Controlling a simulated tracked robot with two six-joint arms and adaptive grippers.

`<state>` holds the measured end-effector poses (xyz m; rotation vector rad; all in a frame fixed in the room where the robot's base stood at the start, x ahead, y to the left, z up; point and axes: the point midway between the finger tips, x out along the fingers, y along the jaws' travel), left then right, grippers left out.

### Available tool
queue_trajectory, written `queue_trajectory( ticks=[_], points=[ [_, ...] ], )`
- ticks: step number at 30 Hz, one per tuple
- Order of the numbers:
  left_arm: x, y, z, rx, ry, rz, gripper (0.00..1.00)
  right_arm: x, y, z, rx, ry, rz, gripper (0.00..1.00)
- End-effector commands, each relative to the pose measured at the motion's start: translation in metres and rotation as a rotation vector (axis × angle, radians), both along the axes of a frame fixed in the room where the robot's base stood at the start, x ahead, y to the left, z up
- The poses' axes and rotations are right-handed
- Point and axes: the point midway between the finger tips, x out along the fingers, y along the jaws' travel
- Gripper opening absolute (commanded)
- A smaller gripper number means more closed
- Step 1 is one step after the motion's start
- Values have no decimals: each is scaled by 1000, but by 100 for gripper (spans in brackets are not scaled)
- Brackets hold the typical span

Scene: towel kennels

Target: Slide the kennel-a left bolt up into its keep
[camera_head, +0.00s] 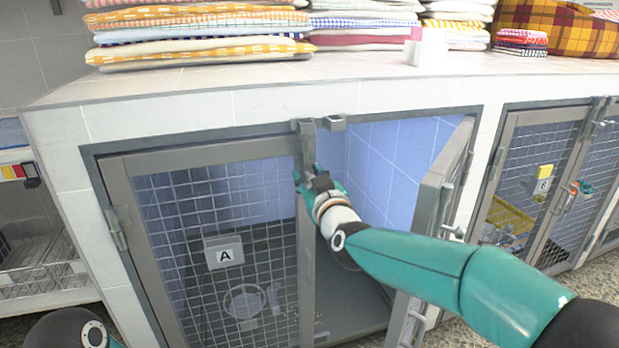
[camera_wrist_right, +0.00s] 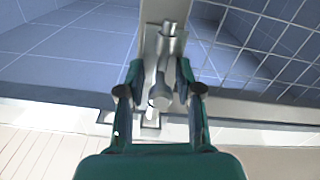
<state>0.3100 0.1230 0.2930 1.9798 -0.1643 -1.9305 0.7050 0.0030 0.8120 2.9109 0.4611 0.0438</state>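Kennel A's left door (camera_head: 225,255), a grey mesh leaf with an "A" plate, stands shut. Its left bolt (camera_wrist_right: 160,93) is a grey rod with a round knob on the door's upright edge bar; in the head view my gripper hides it. The keep (camera_head: 303,127) is a small grey bracket on the top frame above that bar. My right gripper (camera_head: 307,177) is at the top of the bar. In the right wrist view its fingers (camera_wrist_right: 160,78) stand apart on both sides of the bolt, with gaps showing. My left gripper is out of view.
Kennel A's right door (camera_head: 437,190) stands open toward me, beside my right arm. A second keep (camera_head: 335,123) sits to the right on the frame. Folded towels (camera_head: 200,35) lie on top. Kennel B (camera_head: 535,185) is at the right, a wire rack (camera_head: 40,275) at the left.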

Motion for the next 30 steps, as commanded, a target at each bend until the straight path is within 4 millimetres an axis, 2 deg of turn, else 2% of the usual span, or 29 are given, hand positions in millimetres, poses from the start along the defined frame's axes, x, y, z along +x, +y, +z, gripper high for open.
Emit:
queue_trajectory(
  ticks=[5,11,21,30],
  points=[
    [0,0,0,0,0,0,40,0,0,0,0,0,0,33],
    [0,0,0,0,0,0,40,0,0,0,0,0,0,0],
    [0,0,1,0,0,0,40,0,0,2,0,-1,0,0],
    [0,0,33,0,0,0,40,0,0,38,2,-5,-1,0]
  ],
)
